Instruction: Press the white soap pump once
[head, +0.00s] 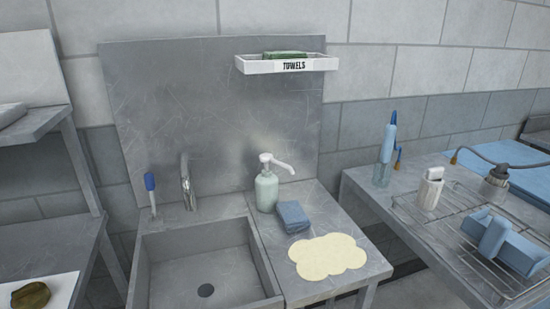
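The soap pump bottle (267,191) stands upright on the metal counter, right of the sink and near the backsplash. Its body is pale green-white. Its white pump head (267,158) is up, with a long spout pointing right and slightly down. Nothing touches the pump head. Neither of my grippers shows in the head view.
A folded blue cloth (293,216) sits close to the bottle's right front. A cream cloud-shaped mat (328,256) lies in front. The sink (205,274) and faucet (187,183) are left. A towel shelf (287,65) hangs above. A side table (380,192) holds a wire rack.

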